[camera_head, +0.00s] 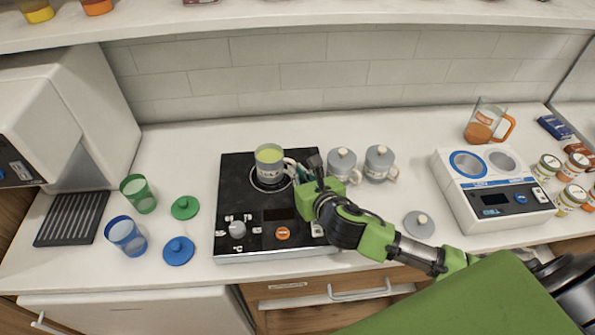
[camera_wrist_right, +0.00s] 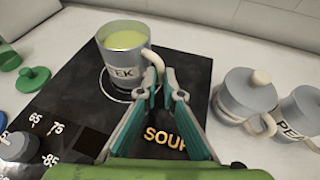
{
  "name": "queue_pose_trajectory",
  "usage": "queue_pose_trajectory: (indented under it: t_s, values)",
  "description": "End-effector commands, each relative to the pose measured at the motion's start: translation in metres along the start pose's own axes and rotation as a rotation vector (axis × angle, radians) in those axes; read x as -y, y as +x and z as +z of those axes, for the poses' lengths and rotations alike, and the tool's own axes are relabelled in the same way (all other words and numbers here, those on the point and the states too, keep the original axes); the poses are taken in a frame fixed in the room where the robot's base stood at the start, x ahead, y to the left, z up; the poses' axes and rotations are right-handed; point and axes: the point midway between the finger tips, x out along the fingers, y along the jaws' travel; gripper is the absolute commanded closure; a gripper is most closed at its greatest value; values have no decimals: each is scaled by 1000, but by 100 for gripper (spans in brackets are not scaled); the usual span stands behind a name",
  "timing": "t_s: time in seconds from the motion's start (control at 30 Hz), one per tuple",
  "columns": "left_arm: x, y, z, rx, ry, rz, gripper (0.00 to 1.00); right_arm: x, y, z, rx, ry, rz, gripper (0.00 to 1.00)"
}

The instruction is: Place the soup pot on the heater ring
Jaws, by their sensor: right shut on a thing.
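The soup pot (camera_head: 268,157) is a grey, open pot with yellow-green soup and a pale handle. It is upright over the heater ring (camera_head: 259,186) of the black heater plate (camera_head: 232,205). In the right wrist view the pot (camera_wrist_right: 124,62) shows part of the ring (camera_wrist_right: 104,88) around its base; I cannot tell whether it touches the plate. My right gripper (camera_head: 297,172) is shut on the pot's handle, its teal fingers on either side of it in the wrist view (camera_wrist_right: 160,88). My left gripper is not in view.
Two lidded grey pots (camera_head: 342,164) (camera_head: 380,163) stand close right of the plate. A loose grey lid (camera_head: 419,224) lies farther right, before a white two-well device (camera_head: 480,206). Green and blue cups (camera_head: 138,194) (camera_head: 126,236) with lids stand left. A shelf runs above.

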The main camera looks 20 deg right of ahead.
Motion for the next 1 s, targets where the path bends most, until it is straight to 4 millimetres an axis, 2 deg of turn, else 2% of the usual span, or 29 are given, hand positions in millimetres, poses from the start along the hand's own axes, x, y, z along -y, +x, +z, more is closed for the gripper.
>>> queue_pose_trajectory:
  t_s: [0.17,0.2,0.23,0.27,0.67,0.83,1.0]
  values:
    - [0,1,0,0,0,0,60,0,1,-1,3,0,0,100]
    - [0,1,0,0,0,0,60,0,1,-2,0,0,-1,85]
    - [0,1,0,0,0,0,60,0,1,-2,0,0,-1,77]
    - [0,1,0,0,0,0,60,0,1,-2,0,0,0,76]
    - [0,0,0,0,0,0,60,0,-1,1,0,-1,0,76]
    - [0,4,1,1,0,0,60,0,-21,-1,-1,-2,1,76]
    - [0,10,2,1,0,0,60,0,-54,-2,-2,-3,2,76]
